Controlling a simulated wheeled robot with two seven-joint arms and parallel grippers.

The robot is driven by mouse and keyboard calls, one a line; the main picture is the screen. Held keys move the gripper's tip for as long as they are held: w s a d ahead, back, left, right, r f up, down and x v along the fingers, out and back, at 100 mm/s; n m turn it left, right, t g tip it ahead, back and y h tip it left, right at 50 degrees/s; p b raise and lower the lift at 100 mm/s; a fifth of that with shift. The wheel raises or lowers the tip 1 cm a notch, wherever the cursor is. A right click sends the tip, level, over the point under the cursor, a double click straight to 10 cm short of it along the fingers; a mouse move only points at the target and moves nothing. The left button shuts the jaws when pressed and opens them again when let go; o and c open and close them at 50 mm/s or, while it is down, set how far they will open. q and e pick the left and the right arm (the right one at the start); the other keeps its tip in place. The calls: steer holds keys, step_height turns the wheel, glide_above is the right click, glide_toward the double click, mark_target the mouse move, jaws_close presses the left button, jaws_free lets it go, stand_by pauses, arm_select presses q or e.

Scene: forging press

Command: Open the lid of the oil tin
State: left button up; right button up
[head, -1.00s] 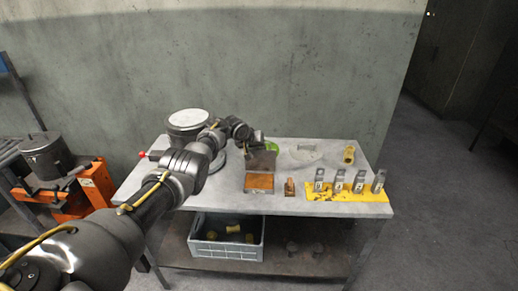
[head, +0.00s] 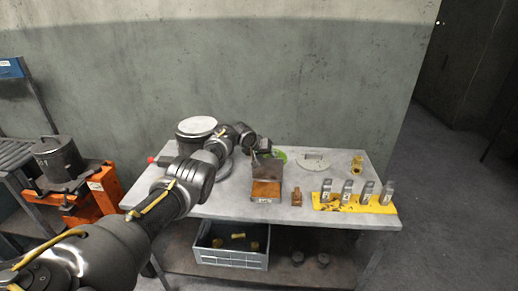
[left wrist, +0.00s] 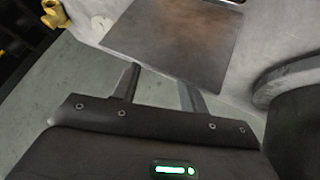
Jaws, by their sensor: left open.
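The oil tin (head: 266,190) appears to be the small orange-brown box with a white label near the front middle of the table. Its grey-brown lid (head: 267,170) stands raised at the back of the tin. The lid also shows as a flat square plate in the left wrist view (left wrist: 175,42). My left gripper (head: 260,152) is open at the lid's upper edge. In the left wrist view its two fingers (left wrist: 158,78) reach the plate's near edge; I cannot tell whether they touch it. My right gripper is not in view.
A small copper-coloured block (head: 296,197) stands right of the tin. A yellow rack (head: 340,203) with several metal pieces lies further right. A large drum (head: 197,130) stands at the back left, beside my arm. A grey crate (head: 232,258) sits on the lower shelf.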

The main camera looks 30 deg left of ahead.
arm_select(q)
steer(key=p+v, duration=0.2)
steer(key=v, duration=0.8)
steer(key=shift+a, duration=0.15)
